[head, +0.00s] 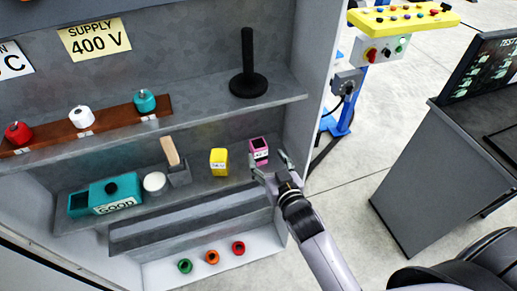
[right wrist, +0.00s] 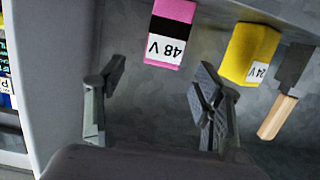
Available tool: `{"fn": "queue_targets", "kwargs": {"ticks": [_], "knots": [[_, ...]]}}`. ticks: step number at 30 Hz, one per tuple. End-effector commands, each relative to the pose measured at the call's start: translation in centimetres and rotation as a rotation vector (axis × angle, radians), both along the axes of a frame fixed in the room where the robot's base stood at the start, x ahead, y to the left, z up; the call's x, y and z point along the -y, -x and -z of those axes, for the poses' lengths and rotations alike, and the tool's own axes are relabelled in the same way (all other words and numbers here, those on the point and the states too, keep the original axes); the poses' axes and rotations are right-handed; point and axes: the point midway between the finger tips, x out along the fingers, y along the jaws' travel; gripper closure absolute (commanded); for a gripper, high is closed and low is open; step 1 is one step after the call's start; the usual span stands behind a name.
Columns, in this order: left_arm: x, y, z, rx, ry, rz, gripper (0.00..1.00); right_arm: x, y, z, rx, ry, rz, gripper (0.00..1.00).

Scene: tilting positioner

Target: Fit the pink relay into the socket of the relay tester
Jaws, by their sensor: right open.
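The pink relay (head: 259,145) stands on the lower shelf near its right end. In the right wrist view the pink relay (right wrist: 172,40) has a black band and a white "48 V" label. My right gripper (head: 268,164) is open and empty just in front of it; in the right wrist view the relay shows beyond the gap between the fingers (right wrist: 160,80), apart from both. A teal box (head: 112,188) labelled "GOOD", with a black round part on top and a recess at its left end, may be the relay tester. My left gripper is not in view.
A yellow relay (head: 219,161), labelled "24 V" in the right wrist view, stands left of the pink one. The cabinet's side wall (head: 312,75) is close at right.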

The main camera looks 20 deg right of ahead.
Motion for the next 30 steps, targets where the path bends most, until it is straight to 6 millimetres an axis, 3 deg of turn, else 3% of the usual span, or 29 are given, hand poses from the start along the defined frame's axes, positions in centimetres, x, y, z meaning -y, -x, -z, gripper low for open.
{"fn": "queue_targets", "kwargs": {"ticks": [8,18,26,30], "knots": [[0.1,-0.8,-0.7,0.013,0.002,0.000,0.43,-0.1,-2.3,0.2,0.001,0.000,0.000,0.38],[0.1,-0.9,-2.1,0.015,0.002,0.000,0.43,-0.5,-6.7,0.6,0.000,-0.001,0.000,0.38],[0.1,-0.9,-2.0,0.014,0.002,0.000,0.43,-0.5,-7.0,0.7,-0.001,0.000,0.000,0.38],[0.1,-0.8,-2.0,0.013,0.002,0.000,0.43,-0.5,-7.0,0.7,0.000,0.000,-0.001,0.46]]}}
